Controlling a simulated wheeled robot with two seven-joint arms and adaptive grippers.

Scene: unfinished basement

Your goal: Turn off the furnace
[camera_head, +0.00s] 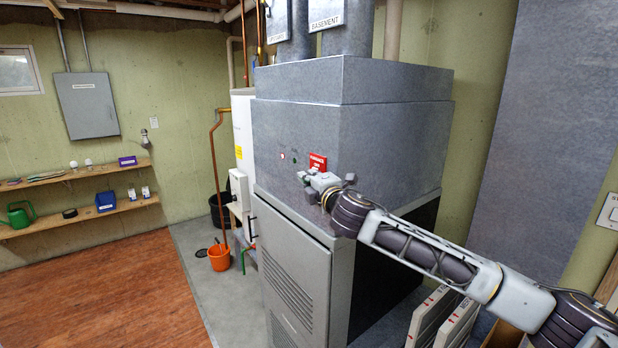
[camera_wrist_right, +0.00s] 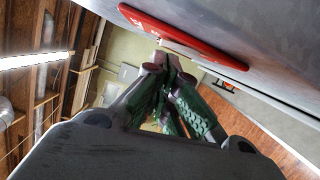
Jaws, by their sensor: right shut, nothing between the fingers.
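The furnace (camera_head: 345,120) is a tall grey metal cabinet in the middle of the head view. A red switch plate (camera_head: 318,162) with pale lettering is on its upper side, with a small round red-and-white mark (camera_head: 283,156) to its left. The red plate also shows close up in the right wrist view (camera_wrist_right: 180,36). My right gripper (camera_head: 304,177) is shut and empty, just below and left of the red plate, close to the furnace face. Its fingertips (camera_wrist_right: 166,58) are near the plate's edge; I cannot tell whether they touch it. A switch lever is not clearly visible. My left gripper is not in view.
A white tank (camera_head: 243,130) stands behind the furnace, with an orange bucket (camera_head: 219,257) on the floor. Shelves (camera_head: 75,176) and a grey electrical panel (camera_head: 87,105) are on the left wall. Filters (camera_head: 440,315) lean at the lower right. The brown floor at left is clear.

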